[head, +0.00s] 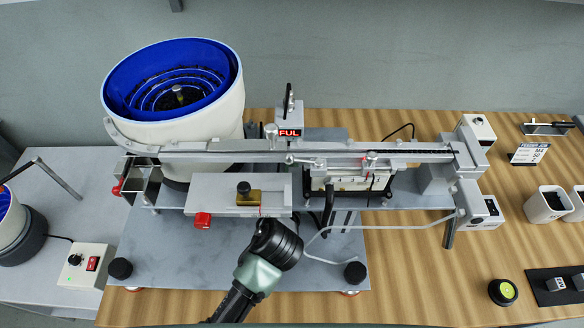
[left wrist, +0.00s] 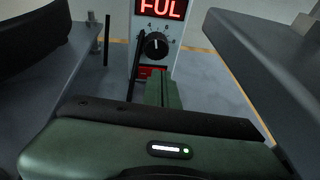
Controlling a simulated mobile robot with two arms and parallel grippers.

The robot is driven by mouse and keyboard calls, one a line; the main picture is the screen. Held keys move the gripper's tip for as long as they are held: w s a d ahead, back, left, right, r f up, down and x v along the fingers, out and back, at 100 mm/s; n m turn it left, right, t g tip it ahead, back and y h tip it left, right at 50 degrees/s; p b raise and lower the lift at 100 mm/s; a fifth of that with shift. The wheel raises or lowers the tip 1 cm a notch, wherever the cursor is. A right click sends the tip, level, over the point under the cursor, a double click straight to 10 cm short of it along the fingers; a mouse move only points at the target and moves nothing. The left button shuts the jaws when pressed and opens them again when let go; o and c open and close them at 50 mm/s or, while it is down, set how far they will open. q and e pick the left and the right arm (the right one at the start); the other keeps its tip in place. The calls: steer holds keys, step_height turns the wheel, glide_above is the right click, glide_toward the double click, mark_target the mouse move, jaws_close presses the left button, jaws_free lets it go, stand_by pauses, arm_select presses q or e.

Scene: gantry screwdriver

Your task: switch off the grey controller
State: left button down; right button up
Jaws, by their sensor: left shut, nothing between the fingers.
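The grey controller (head: 289,115) stands behind the rail in the head view, with a red lit display reading "FUL". In the left wrist view the controller (left wrist: 140,30) shows the display at the top, a black dial (left wrist: 155,45) below it and a red switch (left wrist: 150,72) under the dial. My left gripper (left wrist: 162,88) is shut and empty. Its green fingers point at the controller and partly overlap its lower front near the red switch. I cannot tell whether they touch. In the head view my left arm (head: 275,243) comes in from below; its fingertips are hidden. My right gripper is not in view.
A rail (head: 330,152) and a blue-lined bowl feeder (head: 238,105) stand around the controller. Grey blocks flank the gripper in the wrist view. A white box (head: 82,265) with a dial and red switch is at left. Bins (head: 547,205) stand at right.

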arm_select(q)
steer(key=shift+w+d+r+p, duration=0.1)
steer(key=shift+w+r+p, duration=0.25)
steer(key=shift+p, duration=0.85)
steer(key=shift+s+f, duration=0.1)
steer(key=shift+f, duration=0.1)
steer(key=shift+s+r, duration=0.1)
steer(key=shift+s, duration=0.25)
steer(key=s, duration=0.3)
steer(key=s+b, duration=0.1)
steer(key=s, duration=0.3)
steer(key=s+a, duration=0.1)
steer(key=s, duration=0.3)
steer(key=shift+s+a, duration=0.1)
steer(key=shift+s, duration=0.1)
steer(key=shift+s+r, duration=0.15)
steer(key=shift+s, duration=0.5)
